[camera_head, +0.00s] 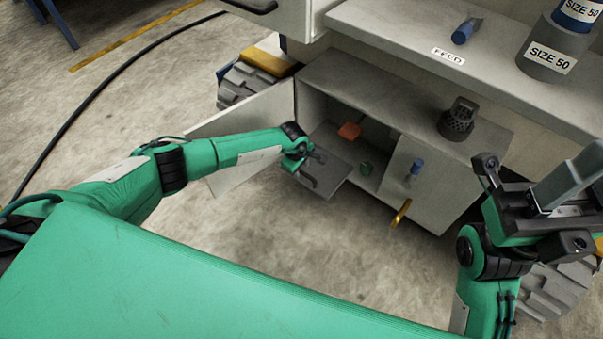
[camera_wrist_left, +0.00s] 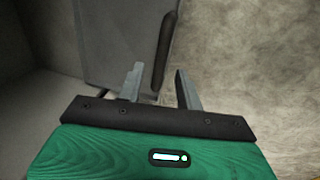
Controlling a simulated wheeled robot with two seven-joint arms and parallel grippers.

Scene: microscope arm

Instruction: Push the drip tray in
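The drip tray (camera_head: 338,168) is a flat grey tray sticking out of the open low cabinet, with a dark bar handle (camera_head: 306,179) at its front edge. In the left wrist view, the tray's grey surface (camera_wrist_left: 110,45) lies ahead, and the dark handle (camera_wrist_left: 165,45) runs between the fingers. My left gripper (camera_head: 312,157) is at the tray's front; in the wrist view its two fingers (camera_wrist_left: 158,75) are apart, with gaps to the handle. My right gripper (camera_head: 568,185) is raised at the right, away from the tray; its finger opening is unclear.
The cabinet door (camera_head: 235,130) stands open behind my left arm. Inside the cabinet are an orange block (camera_head: 349,131) and a green ring (camera_head: 366,168). A blue-handled item (camera_head: 415,168) and a yellow handle (camera_head: 401,212) are at the right panel. A dark fitting (camera_head: 458,120) stands on top.

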